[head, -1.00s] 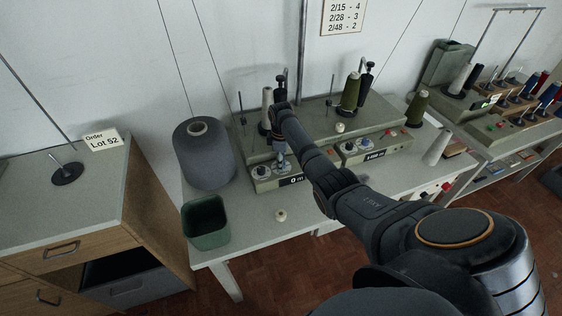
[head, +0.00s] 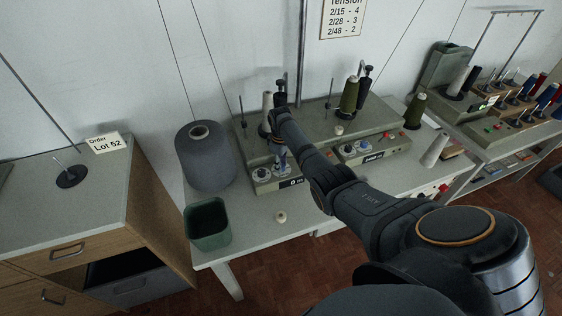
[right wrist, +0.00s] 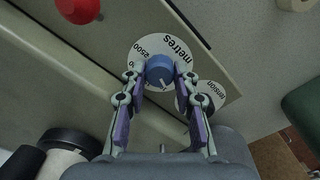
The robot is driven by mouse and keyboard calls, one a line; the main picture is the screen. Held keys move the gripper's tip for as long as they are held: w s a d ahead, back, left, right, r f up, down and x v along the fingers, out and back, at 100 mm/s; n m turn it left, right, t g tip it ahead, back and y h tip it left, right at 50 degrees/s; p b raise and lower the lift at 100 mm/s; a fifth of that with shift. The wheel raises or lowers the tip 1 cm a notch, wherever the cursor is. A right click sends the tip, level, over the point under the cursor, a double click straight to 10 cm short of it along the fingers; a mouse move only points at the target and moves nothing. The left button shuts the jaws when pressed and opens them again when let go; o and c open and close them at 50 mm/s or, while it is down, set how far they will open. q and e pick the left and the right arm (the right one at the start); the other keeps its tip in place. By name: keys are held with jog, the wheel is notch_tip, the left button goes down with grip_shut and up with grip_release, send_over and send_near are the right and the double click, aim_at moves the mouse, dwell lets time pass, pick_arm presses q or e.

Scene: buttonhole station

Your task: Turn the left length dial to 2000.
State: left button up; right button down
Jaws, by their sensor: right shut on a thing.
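The left length dial is a white disc (right wrist: 150,45) marked "metres", with "2500" readable, in the right wrist view. Its blue knob (right wrist: 159,68) has a white pointer line toward the lower right of that picture. My right gripper (right wrist: 162,77) is shut on this knob, a finger on each side. The fingers hide part of the scale, so I cannot tell the set number. In the head view my right gripper (head: 281,155) reaches down to the left winder unit, whose black display (head: 290,183) reads 0 m. My left gripper is out of view.
A tension dial (right wrist: 208,96) sits close beside the length dial, and a red button (right wrist: 78,8) is nearby. A grey yarn cone (head: 205,160) and a green bin (head: 207,224) stand left of the winder. A small cream piece (head: 280,217) lies on the table in front.

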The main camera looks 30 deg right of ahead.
jog(key=m+p, duration=0.1)
jog(key=m, duration=0.4)
jog(key=shift+r+m+p, duration=0.1)
jog(key=shift+m+p, duration=0.2)
jog(key=shift+p, duration=0.1)
jog(key=m, duration=0.5)
jog(key=shift+p, duration=0.4)
jog(key=m, duration=0.6)
jog(key=shift+d+m, duration=0.1)
jog(key=shift+m, duration=0.3)
jog(key=m, duration=0.5)
jog(key=shift+p, duration=0.35)
jog(key=shift+m, duration=0.3)
jog(key=c, duration=1)
grip_release()
